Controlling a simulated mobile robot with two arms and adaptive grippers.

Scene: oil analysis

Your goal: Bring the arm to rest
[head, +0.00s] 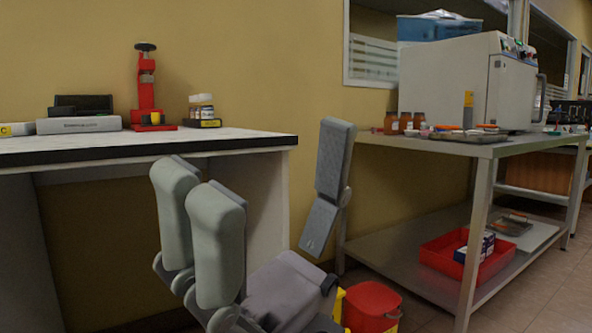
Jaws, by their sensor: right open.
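My right gripper (265,165) is large in the lower middle of the head view, pointing up. Its grey fingers are spread wide, two on the left and one on the right, with nothing between them. It appears in front of the right end of the white bench (230,137) and left of the metal table (480,149). I cannot tell its exact distance from either. My left gripper is not in view.
On the bench stand a red press-like device (146,90), a grey instrument (80,124) and small bottles (202,108). The metal table holds a white oven (465,80) and brown bottles (391,123). A red tray (440,258) lies on its lower shelf. A red bin (372,303) stands on the floor.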

